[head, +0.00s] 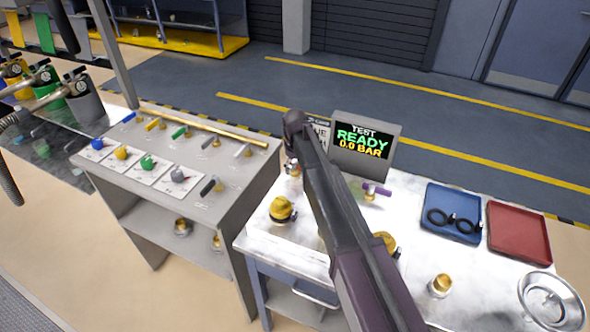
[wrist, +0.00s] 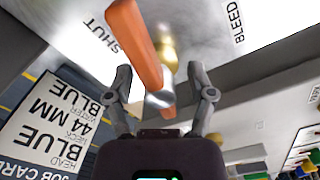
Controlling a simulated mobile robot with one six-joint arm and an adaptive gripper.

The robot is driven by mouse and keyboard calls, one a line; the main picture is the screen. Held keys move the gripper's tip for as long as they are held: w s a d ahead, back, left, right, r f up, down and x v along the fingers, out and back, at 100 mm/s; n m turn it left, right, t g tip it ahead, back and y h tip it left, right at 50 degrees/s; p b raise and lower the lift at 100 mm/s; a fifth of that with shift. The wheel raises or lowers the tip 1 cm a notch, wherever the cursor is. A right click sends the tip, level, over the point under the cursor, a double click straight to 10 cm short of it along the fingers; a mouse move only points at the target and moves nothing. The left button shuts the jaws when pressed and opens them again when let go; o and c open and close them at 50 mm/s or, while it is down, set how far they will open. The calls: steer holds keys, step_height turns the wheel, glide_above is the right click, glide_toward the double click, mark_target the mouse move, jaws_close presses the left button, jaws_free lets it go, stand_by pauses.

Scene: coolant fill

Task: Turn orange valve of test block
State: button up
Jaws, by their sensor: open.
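The orange valve handle (wrist: 138,45) shows in the wrist view as a long bar running from the top towards the space between my fingers. A brass and silver fitting (wrist: 167,52) lies beside and behind it. The white face around it reads SHUT on the left and BLEED on the right. My gripper (wrist: 159,80) is open, with one finger on each side of the handle's near end. I see no clear contact between fingers and handle. In the head view my arm covers the middle of the white bench, and I cannot make out the orange handle there.
A display (head: 365,146) reads TEST READY 0.0 BAR. The white bench (head: 335,222) carries brass fittings, a blue tray (head: 453,213) with black rings, and a red tray (head: 519,233). A grey stand (head: 215,165) with coloured valves is left. A job card (wrist: 55,120) hangs near my gripper.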

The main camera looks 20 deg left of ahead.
jaws_close()
stand_by(0.4)
steer(key=shift+s+n, duration=0.1)
steer(key=shift+n, duration=1.5)
jaws_free()
